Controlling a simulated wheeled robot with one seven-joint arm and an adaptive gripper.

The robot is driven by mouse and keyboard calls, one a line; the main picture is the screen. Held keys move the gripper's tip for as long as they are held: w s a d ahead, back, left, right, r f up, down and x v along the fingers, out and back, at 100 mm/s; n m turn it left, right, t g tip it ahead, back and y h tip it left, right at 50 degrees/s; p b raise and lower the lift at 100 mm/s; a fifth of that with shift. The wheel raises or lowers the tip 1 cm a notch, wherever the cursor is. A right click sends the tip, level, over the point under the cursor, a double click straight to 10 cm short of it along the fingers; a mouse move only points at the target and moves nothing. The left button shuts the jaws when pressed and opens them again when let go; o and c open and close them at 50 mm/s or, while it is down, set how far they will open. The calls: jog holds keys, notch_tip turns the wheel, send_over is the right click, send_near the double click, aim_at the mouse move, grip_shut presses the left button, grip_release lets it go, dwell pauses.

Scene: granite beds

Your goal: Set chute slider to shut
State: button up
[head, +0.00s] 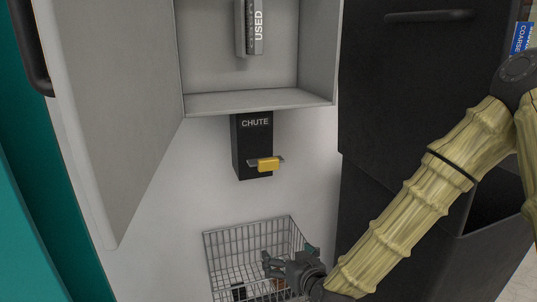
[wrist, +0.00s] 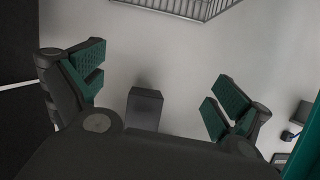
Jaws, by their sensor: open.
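The chute (head: 250,141) is a black upright box labelled CHUTE on the pale wall, under the grey open cabinet. My gripper (head: 288,257) is below the chute, in front of the wire basket, apart from the slider. In the wrist view my gripper (wrist: 158,92) shows its green-padded fingers spread wide with nothing between them. A dark box (wrist: 146,103) shows beyond them, perhaps the chute; no yellow grip is visible there.
A wire basket (head: 222,251) holds a few small items, partly hidden by my gripper. The grey cabinet (head: 262,101) has its door (head: 115,110) swung open at left, with a panel marked USED inside. Black cabinets (head: 400,90) stand at right, behind my arm.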

aim_at(270, 166)
jog(key=w+a+r+t+p, duration=0.1)
jog(key=w+r+t, duration=0.1)
jog(key=r, duration=0.8)
jog(key=w+a+r+t+p, duration=0.1)
jog(key=w+r+t, duration=0.1)
jog(key=r, duration=0.9)
jog(key=shift+n+y, duration=0.3)
jog(key=shift+y, duration=0.1)
jog(key=p+x, duration=0.1)
jog(key=x, duration=0.9)
jog(key=shift+w+d+f, duration=0.1)
jog(key=shift+w, duration=0.15)
jog(key=shift+c, duration=0.2)
